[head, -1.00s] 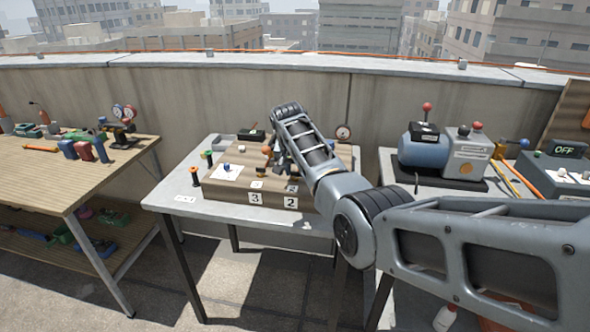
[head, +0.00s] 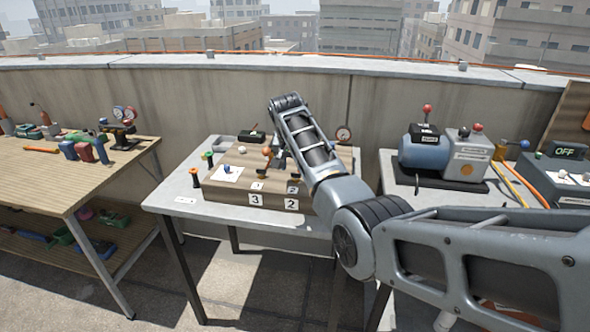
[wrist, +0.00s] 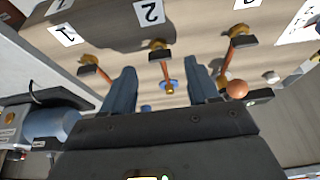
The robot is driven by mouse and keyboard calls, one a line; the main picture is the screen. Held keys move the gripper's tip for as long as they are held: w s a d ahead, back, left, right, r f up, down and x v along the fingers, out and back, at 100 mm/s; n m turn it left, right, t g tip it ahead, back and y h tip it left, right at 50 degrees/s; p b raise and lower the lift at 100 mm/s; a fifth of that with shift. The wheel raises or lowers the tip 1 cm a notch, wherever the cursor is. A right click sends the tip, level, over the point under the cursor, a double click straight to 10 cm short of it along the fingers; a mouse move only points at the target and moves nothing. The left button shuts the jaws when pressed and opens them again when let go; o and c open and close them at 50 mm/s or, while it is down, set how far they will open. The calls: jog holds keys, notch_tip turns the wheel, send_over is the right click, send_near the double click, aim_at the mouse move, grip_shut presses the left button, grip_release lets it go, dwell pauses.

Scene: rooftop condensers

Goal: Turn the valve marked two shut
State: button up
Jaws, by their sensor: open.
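The wooden valve box (head: 225,192) stands on the grey middle table, with number plates on its front and top. In the wrist view, several brass-based valves with orange levers stand in a row. The middle valve (wrist: 160,50) has a lever ending near a blue knob, and a plate marked 2 (wrist: 148,12) lies beyond it. A plate marked 1 (wrist: 66,34) is to the left. My gripper (wrist: 162,76) is open, one finger on each side of the middle lever. I cannot tell whether they touch. In the head view my arm partly hides the valves.
Neighbouring levers stand close on both sides, one near an orange ball (wrist: 236,89). A blue tank unit (head: 425,152) stands on the right table. A wooden bench (head: 60,172) with tools is at left. A parapet wall (head: 190,95) runs behind.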

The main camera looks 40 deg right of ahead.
jog(key=shift+v, duration=2.3)
